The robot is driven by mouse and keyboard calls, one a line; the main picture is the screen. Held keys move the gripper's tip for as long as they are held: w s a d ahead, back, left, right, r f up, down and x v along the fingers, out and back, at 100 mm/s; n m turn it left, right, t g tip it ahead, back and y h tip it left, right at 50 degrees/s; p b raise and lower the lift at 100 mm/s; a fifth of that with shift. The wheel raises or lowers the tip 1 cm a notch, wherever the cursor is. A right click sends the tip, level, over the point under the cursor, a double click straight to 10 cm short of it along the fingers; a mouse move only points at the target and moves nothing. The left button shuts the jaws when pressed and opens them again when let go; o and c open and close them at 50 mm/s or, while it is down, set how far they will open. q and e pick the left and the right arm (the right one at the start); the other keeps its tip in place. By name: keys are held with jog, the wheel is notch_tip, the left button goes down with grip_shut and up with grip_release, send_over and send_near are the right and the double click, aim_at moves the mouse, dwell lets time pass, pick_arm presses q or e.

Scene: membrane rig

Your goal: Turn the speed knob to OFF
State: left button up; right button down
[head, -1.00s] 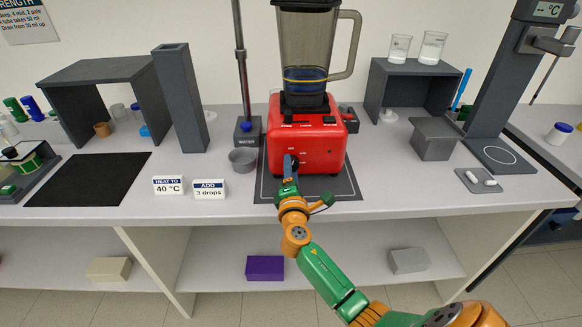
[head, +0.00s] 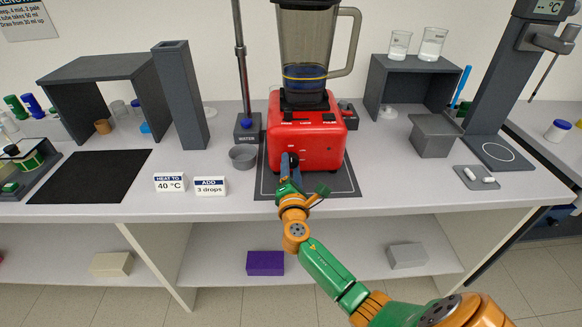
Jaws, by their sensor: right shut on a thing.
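The red blender base (head: 312,135) stands on a dark mat at the middle of the bench, with a tinted jug (head: 308,50) on top. The speed knob is on its front face, low and left; only a dark bit of it (head: 295,158) shows beside my fingers. My right gripper (head: 289,160) reaches up from below and is shut on the knob. My fingers hide most of the knob, so I cannot tell its exact setting. My left gripper is not in view.
A small grey bowl (head: 243,158) and the sign cards (head: 210,187) stand left of the blender. A metal pole on a dark base (head: 247,131) rises behind the bowl. A grey lidded box (head: 433,138) is to the right. The bench front between is clear.

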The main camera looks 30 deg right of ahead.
jog(key=shift+c, duration=1.4)
grip_release()
jog(key=v, duration=0.6)
jog(key=shift+s+a+f, duration=0.1)
jog(key=shift+s+a, duration=0.2)
jog(key=shift+s, duration=0.2)
jog(key=shift+w, duration=0.15)
